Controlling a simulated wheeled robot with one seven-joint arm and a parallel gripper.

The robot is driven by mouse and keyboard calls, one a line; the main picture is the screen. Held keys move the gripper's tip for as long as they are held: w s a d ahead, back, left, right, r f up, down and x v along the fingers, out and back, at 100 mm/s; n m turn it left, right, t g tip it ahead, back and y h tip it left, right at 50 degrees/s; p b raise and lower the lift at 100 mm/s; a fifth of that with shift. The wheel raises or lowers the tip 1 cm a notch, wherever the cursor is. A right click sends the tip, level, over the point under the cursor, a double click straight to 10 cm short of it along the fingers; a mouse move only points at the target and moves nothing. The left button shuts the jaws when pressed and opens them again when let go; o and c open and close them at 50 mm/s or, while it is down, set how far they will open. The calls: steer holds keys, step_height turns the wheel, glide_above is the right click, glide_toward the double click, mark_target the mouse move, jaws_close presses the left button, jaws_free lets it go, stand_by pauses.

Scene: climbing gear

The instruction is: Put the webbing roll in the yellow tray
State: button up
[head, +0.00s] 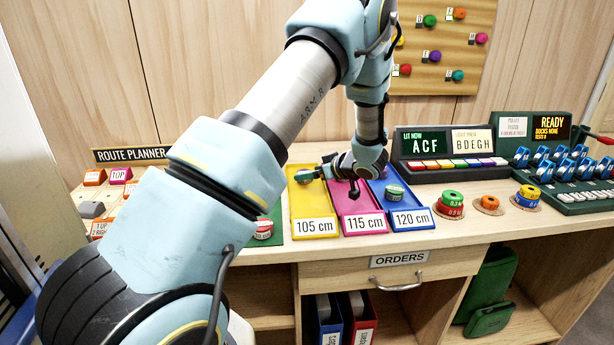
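My gripper (328,178) is low over the yellow and pink trays, seen from behind. A small green piece (303,175) shows at its left side, over the back of the yellow tray; I cannot tell whether it is held. A green roll with a pale label (395,192) stands in the blue tray. I cannot tell which roll is the webbing roll.
The pink tray (364,223) and blue tray (411,217) adjoin the yellow one. Stacked rolls (450,205), an orange roll (489,203) and another stack (528,197) stand to the right. A lit display (447,143) stands behind. My arm hides much of the left counter.

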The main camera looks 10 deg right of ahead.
steer(key=b+v, duration=0.1)
steer(key=v, duration=0.8)
steer(key=shift+s+d, duration=0.1)
steer(key=shift+s, duration=0.1)
steer(key=w+a+r+m+h, duration=0.3)
steer(key=w+a+r+h, duration=0.1)
steer(key=a+r+h, duration=0.15)
steer(key=s+a+f+m+g, duration=0.1)
steer(key=s+a+g, duration=0.3)
steer(key=s+a, duration=0.6)
steer(key=s+a+f+m+g+h, duration=0.1)
steer(key=s+a+f+m+g, duration=0.1)
steer(key=s+a, duration=0.8)
steer(key=s+m+g, duration=0.1)
steer(key=s+g, duration=0.1)
steer(key=s, duration=0.1)
steer(key=shift+s+a+m+g, duration=0.2)
steer(key=shift+s+m+g, duration=0.1)
steer(key=shift+s+m, duration=0.1)
steer(key=shift+c, duration=0.3)
